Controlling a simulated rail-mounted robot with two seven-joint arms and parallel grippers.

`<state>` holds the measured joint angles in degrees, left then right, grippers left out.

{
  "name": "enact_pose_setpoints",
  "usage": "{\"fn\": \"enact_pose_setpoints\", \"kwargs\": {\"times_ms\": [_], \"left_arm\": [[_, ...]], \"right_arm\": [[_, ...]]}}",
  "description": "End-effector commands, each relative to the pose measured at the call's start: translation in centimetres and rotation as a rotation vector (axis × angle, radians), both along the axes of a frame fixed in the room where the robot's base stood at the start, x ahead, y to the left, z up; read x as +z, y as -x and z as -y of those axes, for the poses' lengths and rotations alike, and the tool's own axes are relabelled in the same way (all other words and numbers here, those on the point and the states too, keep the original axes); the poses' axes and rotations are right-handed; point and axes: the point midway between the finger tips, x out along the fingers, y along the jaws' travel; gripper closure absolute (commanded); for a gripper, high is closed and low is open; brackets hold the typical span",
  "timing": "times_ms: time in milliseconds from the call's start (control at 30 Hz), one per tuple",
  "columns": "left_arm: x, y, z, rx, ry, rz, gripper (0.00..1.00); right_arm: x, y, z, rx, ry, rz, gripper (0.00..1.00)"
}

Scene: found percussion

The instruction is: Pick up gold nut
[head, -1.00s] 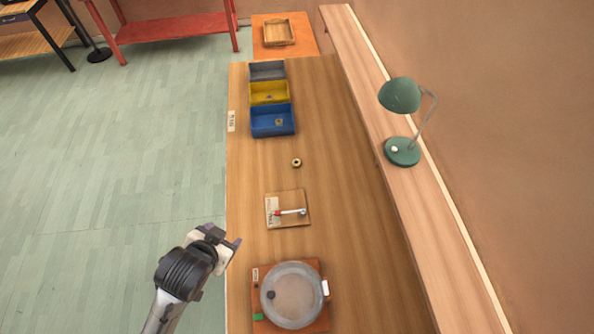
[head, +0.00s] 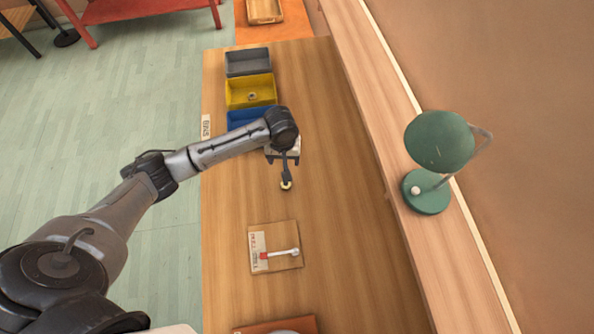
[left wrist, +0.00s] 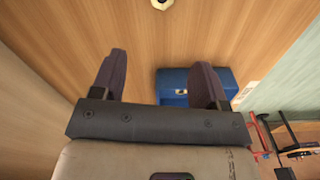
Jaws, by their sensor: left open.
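The gold nut (head: 286,185) lies on the wooden table, in front of the blue bin. In the left wrist view the nut (left wrist: 162,4) shows at the top edge, partly cut off. My left gripper (head: 285,172) is just behind and above the nut in the head view. In the left wrist view its two dark fingers (left wrist: 159,70) stand apart with nothing between them. The nut is beyond the fingertips, not between them. My right gripper is in neither view.
Behind are a grey bin (head: 248,62), a yellow bin (head: 237,96) with a small part inside and a blue bin (left wrist: 228,78), partly hidden by my arm. A board with a wrench-like tool (head: 287,264) lies nearer. A green lamp (head: 427,198) stands on the right ledge.

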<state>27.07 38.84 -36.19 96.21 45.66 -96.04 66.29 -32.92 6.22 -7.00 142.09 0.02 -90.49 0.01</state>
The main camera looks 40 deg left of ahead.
Motion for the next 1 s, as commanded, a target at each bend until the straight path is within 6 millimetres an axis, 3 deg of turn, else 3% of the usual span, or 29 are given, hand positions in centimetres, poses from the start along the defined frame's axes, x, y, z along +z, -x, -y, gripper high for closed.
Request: {"fn": "enact_pose_setpoints", "kwargs": {"times_ms": [200, 367, 800, 1000], "left_arm": [[0.0, 0.3, 0.2, 0.267, 0.01, -0.014, 0.32], [-0.5, 0.3, 0.2, 0.346, 0.01, -0.014, 0.32], [-7.2, 0.3, 0.2, 0.357, 0.01, -0.013, 0.32], [-8.4, 0.2, 0.2, 0.355, 0.009, -0.01, 0.32]], "right_arm": [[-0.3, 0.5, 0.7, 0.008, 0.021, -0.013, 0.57], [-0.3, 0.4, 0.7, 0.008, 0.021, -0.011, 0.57], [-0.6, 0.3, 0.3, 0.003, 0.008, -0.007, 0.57], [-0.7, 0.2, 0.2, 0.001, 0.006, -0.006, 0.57]]}}
